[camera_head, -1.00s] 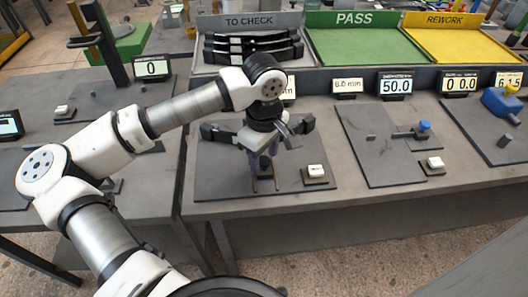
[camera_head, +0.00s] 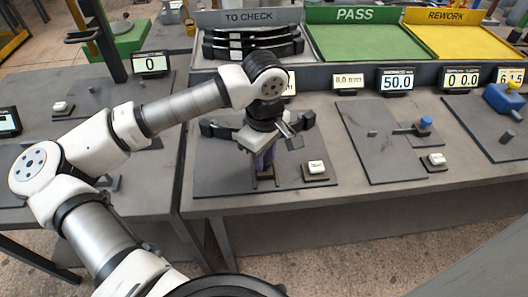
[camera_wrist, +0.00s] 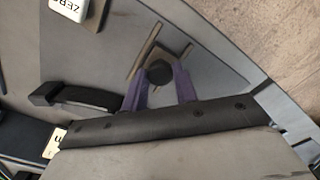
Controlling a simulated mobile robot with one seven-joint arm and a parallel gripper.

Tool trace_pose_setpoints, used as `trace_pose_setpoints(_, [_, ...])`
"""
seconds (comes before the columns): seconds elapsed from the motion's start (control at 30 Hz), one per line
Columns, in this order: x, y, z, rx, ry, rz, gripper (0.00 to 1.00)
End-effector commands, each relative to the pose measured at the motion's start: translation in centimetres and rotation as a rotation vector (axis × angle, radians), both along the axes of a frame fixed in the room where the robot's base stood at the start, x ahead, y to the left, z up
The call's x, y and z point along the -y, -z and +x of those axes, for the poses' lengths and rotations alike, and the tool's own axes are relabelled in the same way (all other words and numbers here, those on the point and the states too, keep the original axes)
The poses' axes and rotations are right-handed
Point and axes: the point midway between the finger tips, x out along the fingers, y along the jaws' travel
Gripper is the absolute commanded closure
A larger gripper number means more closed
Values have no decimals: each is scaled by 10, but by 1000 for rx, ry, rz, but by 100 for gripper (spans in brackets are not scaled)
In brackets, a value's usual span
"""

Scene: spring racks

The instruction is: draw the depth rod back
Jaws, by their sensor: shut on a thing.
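My gripper (camera_wrist: 161,84) has purple fingers, which also show in the head view (camera_head: 264,160). It points down at the near side of a fixture on the dark plate (camera_head: 225,180). In the wrist view a dark, many-sided knob (camera_wrist: 159,73), apparently the end of the depth rod, sits between the fingertips, and the gripper is shut on it. The rod's shaft is hidden. Thin rails (camera_wrist: 145,50) lie beside the knob. A black curved leaf spring (camera_head: 215,128) lies across the fixture behind the gripper, its middle hidden by my wrist.
A white button block (camera_head: 316,168) stands right of the fixture. Small displays (camera_head: 397,80) line the back. Behind them are a TO CHECK rack with black springs (camera_head: 252,40), a green PASS tray (camera_head: 365,45) and a yellow REWORK tray (camera_head: 460,42). A blue-knobbed fixture (camera_head: 426,122) stands right.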

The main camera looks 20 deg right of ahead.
Motion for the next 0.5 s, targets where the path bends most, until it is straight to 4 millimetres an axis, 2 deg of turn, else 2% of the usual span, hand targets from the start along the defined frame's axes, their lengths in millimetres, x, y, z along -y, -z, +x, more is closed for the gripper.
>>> trace_pose_setpoints(0.17, [-6, 3, -20, 1, 2, 0, 100])
trace_pose_setpoints(0.43, [-6, 0, -24, -5, 5, 3, 100])
trace_pose_setpoints(0.47, [-6, 0, -24, -6, 5, 2, 68])
trace_pose_setpoints(0.5, [-6, 1, -24, -6, 6, 3, 62])
